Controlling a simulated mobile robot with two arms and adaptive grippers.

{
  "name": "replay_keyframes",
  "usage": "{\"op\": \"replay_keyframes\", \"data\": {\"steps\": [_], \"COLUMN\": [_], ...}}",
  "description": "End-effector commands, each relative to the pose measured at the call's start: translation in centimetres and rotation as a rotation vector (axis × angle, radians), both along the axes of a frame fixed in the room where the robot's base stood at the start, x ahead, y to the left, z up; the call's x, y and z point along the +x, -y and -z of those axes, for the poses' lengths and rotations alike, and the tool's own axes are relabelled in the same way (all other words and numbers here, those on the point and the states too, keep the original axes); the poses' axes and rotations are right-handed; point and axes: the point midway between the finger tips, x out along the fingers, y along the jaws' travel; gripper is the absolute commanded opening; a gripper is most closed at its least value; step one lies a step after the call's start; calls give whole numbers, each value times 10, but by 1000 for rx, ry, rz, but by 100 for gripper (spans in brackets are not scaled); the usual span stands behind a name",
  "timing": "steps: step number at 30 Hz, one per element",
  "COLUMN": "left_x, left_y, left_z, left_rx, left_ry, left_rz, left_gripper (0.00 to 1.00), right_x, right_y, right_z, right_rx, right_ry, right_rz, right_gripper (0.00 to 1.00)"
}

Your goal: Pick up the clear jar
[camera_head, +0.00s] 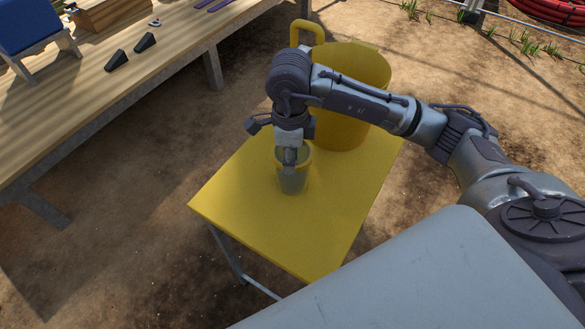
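The clear jar (293,181) stands upright on a small yellow table (262,228). It looks see-through, with a yellowish rim. My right gripper (290,160) points straight down at the jar from above, with its fingers at or inside the jar's mouth. The fingers overlap the jar in this view, so I cannot tell whether they grip its wall. My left gripper is not in view.
A big yellow pitcher or bucket (358,72) with a handle stands on the table just behind the jar, partly hidden by my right arm. A long wooden table (60,110) is at the left. The yellow table's front part is clear.

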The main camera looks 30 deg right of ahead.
Motion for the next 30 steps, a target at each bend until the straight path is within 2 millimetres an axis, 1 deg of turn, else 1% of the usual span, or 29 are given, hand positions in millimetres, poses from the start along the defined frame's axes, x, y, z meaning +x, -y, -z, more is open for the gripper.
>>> {"op": "replay_keyframes", "data": {"steps": [1,5,8,12,16,19,24,25,30], "left_x": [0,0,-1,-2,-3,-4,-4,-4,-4], "left_y": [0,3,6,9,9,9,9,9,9], "left_z": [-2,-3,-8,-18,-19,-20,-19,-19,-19], "left_rx": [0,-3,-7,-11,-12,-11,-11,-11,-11], "left_ry": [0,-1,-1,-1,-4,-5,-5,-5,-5], "left_rz": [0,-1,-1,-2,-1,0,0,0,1], "left_gripper": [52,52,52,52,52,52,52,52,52], "right_x": [0,0,-1,-1,0,1,1,1,1], "right_y": [0,0,-1,-1,-2,-1,-1,-1,-1], "right_z": [6,13,22,43,60,65,65,65,65], "right_rx": [0,0,1,1,3,2,1,1,1], "right_ry": [-1,0,-3,-4,-2,1,2,2,2], "right_rz": [0,-2,-2,-1,-1,-2,-3,-3,-2], "right_gripper": [32,32,32,32,32,32,32,30,2]}}
